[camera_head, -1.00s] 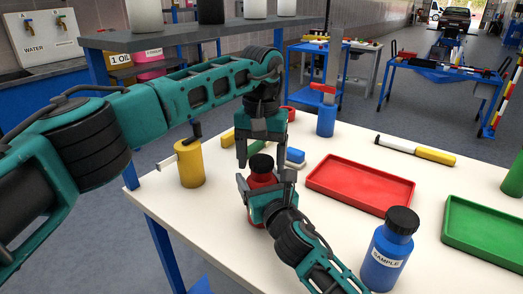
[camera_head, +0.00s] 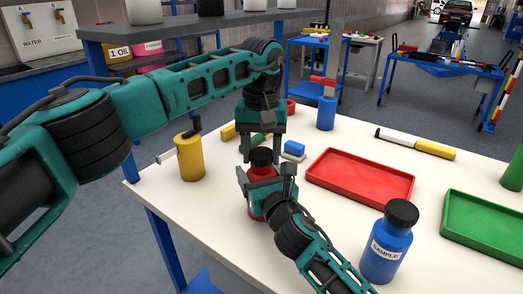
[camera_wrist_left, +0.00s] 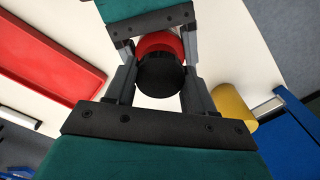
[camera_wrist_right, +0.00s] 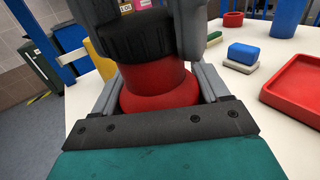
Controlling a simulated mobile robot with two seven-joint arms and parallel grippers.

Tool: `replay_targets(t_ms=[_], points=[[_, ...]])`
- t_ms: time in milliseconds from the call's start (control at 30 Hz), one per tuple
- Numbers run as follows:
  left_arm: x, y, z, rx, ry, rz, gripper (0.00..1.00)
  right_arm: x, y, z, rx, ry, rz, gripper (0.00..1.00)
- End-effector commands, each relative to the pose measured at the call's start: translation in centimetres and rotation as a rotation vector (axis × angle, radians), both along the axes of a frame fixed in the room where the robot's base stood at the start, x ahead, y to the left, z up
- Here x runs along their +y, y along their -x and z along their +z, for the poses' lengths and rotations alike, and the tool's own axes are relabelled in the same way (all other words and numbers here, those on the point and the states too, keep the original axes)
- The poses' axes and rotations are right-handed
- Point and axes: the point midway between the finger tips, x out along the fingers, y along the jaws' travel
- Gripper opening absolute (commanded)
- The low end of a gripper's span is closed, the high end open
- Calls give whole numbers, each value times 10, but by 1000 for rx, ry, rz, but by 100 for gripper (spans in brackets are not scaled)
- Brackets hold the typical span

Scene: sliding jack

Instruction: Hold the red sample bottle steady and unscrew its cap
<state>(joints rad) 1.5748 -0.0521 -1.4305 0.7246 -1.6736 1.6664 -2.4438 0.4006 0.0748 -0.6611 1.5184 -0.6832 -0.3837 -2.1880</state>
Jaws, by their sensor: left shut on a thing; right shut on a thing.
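The red sample bottle (camera_head: 257,205) stands upright on the white table, its black cap (camera_head: 261,157) on top. My right gripper (camera_head: 267,188) is shut on the red body from the front; the right wrist view shows its fingers on both sides of the bottle (camera_wrist_right: 155,85). My left gripper (camera_head: 262,152) points down from above and is shut on the cap. In the left wrist view the cap (camera_wrist_left: 160,75) sits between its fingers, with some red showing beyond it. The cap and bottle are in line. Part of the bottle is hidden by my right gripper.
A blue bottle labelled SAMPLE (camera_head: 387,245) stands at the front right. A red tray (camera_head: 360,196) and a green tray (camera_head: 485,250) lie to the right. A yellow cylinder (camera_head: 190,160) stands at the left. A blue-and-white block (camera_head: 293,150) lies just behind the bottle.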

Motion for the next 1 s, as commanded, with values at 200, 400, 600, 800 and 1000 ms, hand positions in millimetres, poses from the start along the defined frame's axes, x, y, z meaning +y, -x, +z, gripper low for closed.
replay_targets(t_ms=[200, 400, 600, 800, 1000], points=[[0, 0, 1, -1, 0, 404, 17, 0, 0, -1, 3, 1, -1, 0], [1, 0, 1, -1, -1, 785, 17, 0, 0, -2, 3, 1, -1, 0], [1, 0, 1, 0, -1, 1167, 17, 0, 0, -2, 3, 0, -1, 0], [1, 0, 1, 0, -1, 1548, 17, -1, 0, -2, 4, 0, -2, 0], [0, 0, 1, -1, 0, 1929, 17, -1, 0, -2, 4, 0, -2, 0]])
